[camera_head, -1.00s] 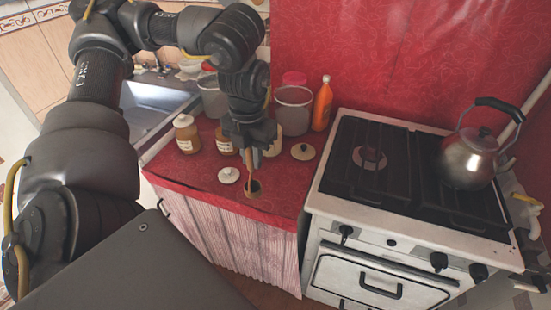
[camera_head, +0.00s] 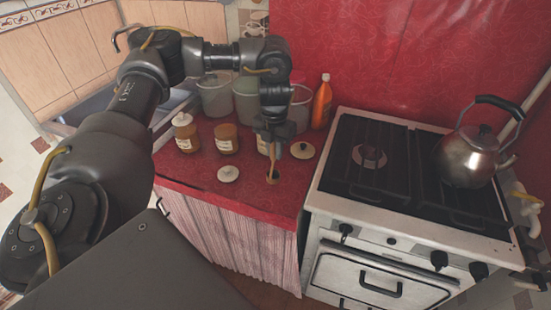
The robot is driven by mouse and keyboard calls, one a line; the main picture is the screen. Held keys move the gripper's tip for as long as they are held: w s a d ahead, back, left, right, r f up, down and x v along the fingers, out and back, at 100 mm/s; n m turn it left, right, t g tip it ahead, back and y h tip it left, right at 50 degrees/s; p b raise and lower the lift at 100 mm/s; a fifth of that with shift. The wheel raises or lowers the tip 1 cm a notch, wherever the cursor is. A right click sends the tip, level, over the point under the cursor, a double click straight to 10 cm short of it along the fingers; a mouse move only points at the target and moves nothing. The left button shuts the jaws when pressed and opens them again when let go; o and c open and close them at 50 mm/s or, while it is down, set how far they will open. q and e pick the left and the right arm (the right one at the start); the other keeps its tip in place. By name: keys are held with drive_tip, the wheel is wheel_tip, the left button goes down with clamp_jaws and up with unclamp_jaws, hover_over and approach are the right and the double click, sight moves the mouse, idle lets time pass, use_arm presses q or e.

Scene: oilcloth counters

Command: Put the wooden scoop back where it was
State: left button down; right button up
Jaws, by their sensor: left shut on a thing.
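My left gripper (camera_head: 272,142) points down over the red counter (camera_head: 235,192). It is shut on the wooden scoop (camera_head: 272,175), which hangs below the fingers, roughly upright, its lower end low over or at the cloth; I cannot tell whether it touches. An amber jar (camera_head: 226,140) with a pale label stands left of the gripper. Another jar (camera_head: 186,134), with a lid on, stands farther left. A third jar (camera_head: 263,147) is partly hidden behind the gripper. A white lid (camera_head: 228,173) lies left of the scoop and a cream lid (camera_head: 303,150) lies right of it. My right gripper is not in view.
Clear canisters (camera_head: 246,100) and an orange bottle (camera_head: 322,102) stand at the back. The stove (camera_head: 375,155) with a kettle (camera_head: 468,158) borders the counter on the right. The sink is at the left, partly behind my arm. The counter's front strip is bare.

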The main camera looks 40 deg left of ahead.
sight(276, 176)
use_arm(q)
drive_tip(key=f, duration=0.2)
drive_tip(key=w+f, duration=0.1)
drive_tip(key=f, duration=0.1)
drive_tip(key=shift+a, duration=0.15)
drive_tip(key=shift+s, duration=0.1)
drive_tip(key=shift+f, duration=0.15)
drive_tip(key=c, duration=1.3)
unclamp_jaws()
drive_tip(key=shift+c, duration=0.2)
